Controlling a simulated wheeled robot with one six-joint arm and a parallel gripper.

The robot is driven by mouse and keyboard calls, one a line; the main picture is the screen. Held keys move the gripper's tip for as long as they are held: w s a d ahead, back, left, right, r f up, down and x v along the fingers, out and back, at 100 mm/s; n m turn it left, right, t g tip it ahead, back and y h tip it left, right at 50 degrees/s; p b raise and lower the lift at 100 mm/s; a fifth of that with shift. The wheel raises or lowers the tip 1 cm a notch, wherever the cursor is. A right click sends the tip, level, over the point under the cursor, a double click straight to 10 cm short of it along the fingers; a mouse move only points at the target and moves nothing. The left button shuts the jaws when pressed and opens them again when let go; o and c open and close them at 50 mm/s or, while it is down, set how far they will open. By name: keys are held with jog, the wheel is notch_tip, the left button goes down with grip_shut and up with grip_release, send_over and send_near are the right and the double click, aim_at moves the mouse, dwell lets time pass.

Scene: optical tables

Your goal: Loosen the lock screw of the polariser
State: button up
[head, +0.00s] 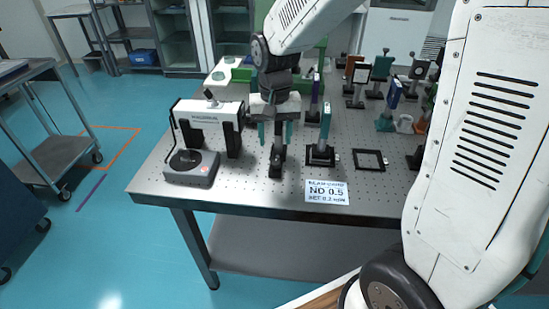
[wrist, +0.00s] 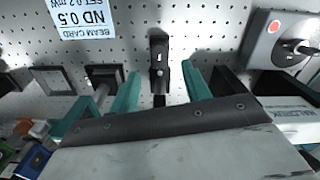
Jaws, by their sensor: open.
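My gripper (head: 276,141) points down over the table, its two teal fingers apart. In the wrist view the open gripper (wrist: 161,72) has a dark post mount (wrist: 159,50) between and just beyond its fingertips, with no clear contact. The mount's black foot (head: 275,171) shows below the fingers in the head view. A small light spot on the mount may be a screw; I cannot tell. The mount's upper part is hidden by my gripper, so I cannot confirm that it is the polariser.
A white instrument (head: 212,118) and a grey controller (head: 191,168) stand close on the left. A blue plate on a post (head: 325,122), an empty black frame (head: 370,159) and a beam card (head: 328,191) are on the right. Several other mounts stand behind on the perforated table (head: 240,190).

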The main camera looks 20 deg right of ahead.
aim_at(275, 162)
jog(key=shift+s+f, duration=0.1)
jog(key=shift+f, duration=0.1)
notch_tip(275, 162, down, 7)
jog(key=shift+f, duration=0.15)
jog(key=c, duration=1)
